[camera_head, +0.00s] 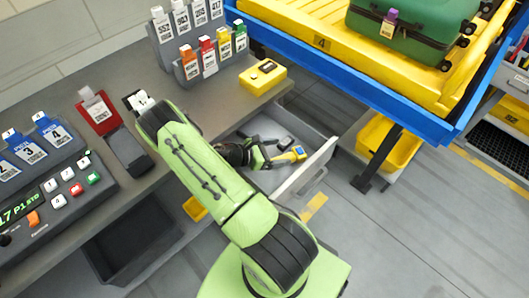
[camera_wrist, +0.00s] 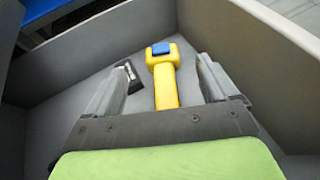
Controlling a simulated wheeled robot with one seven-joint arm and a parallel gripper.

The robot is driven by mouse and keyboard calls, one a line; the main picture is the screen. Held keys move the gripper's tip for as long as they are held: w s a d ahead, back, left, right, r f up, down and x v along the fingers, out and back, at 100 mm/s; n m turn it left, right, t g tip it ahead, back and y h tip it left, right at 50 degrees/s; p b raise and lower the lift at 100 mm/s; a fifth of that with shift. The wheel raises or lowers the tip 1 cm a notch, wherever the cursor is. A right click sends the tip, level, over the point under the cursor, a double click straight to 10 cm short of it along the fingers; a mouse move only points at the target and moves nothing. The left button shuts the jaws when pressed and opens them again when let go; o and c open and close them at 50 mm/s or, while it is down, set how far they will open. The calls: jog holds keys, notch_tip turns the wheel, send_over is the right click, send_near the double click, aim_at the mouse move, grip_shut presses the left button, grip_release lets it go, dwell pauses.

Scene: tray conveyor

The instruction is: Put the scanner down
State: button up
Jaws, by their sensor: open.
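The scanner (camera_wrist: 163,82) is yellow with a blue end. It lies in an open grey drawer (camera_head: 308,168) under the counter, and also shows in the head view (camera_head: 291,155). My gripper (camera_head: 270,155) reaches down into the drawer. In the wrist view my gripper (camera_wrist: 163,66) is open, with one grey finger on each side of the scanner and gaps between. Whether the scanner's near end touches the gripper's palm is hidden.
A small dark object (camera_wrist: 132,76) lies beside the left finger, inside the drawer. Drawer walls (camera_wrist: 270,35) rise close around. The grey counter (camera_head: 150,178) carries tag racks, a yellow box (camera_head: 263,76) and a keypad (camera_head: 65,195). A blue-edged conveyor (camera_head: 350,75) holds a green suitcase (camera_head: 410,40).

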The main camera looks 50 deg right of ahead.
jog(key=w+a+r+m+t+y, duration=0.3)
jog(key=a+r+m, duration=0.2)
jog(key=a+r, duration=0.3)
jog(key=w+a+r+m+t+y, duration=0.3)
jog(key=w+a+r+m+y, duration=0.1)
jog(key=a+r, duration=0.4)
jog(key=s+a+r+m+t+y, duration=0.2)
jog(key=s+a+r+t+y, duration=0.2)
jog(key=s+a+r, duration=0.7)
jog(key=a+r+t, duration=0.2)
jog(key=a+r, duration=0.1)
jog(key=shift+a+m+t+y, duration=0.3)
jog(key=shift+m, duration=0.1)
